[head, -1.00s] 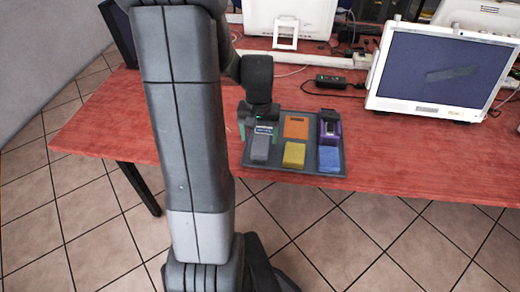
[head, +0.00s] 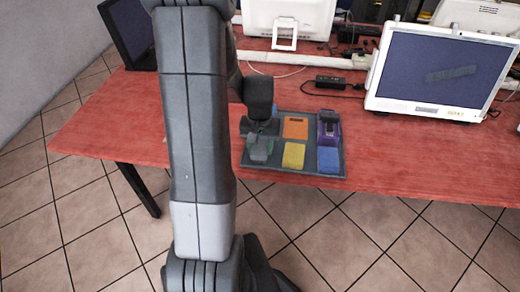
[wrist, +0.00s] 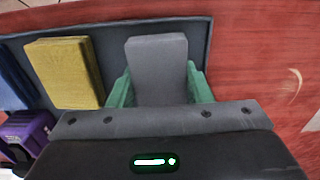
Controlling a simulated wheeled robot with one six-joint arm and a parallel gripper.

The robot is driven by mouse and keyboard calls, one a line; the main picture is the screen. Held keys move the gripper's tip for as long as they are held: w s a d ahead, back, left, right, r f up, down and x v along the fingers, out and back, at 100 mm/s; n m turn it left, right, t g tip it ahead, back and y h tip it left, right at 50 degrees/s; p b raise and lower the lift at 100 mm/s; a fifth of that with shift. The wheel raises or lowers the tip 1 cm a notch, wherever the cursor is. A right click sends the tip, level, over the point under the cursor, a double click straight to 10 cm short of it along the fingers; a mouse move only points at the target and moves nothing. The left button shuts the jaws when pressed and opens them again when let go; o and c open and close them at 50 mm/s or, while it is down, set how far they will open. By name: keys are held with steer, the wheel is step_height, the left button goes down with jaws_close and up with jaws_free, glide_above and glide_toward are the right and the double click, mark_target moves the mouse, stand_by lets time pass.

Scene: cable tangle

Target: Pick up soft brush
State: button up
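A dark grey tray (head: 342,168) holds several cleaning items near the table's front edge. A grey block (wrist: 158,58) lies in its near-left place, mostly covered by my gripper (head: 261,143) in the head view. I cannot tell for sure that this block is the soft brush; no bristles show. In the wrist view, the green fingers of my gripper (wrist: 160,86) stand on both sides of the block, close to its sides. Whether they press on it is not clear. The block appears low, at the tray.
A yellow sponge (head: 293,155) lies right of the grey block, a blue one (head: 328,160) beyond. Behind them are an orange block (head: 295,128) and a purple item (head: 329,126). A monitor (head: 440,72) stands at right. The red table (head: 420,160) is clear in front of it.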

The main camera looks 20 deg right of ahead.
mark_target(260, 145)
steer(key=shift+c, duration=1.2)
steer(key=shift+r, duration=0.1)
step_height(260, 145, up, 10)
steer(key=shift+f+p, duration=0.1)
steer(key=shift+p, duration=0.35)
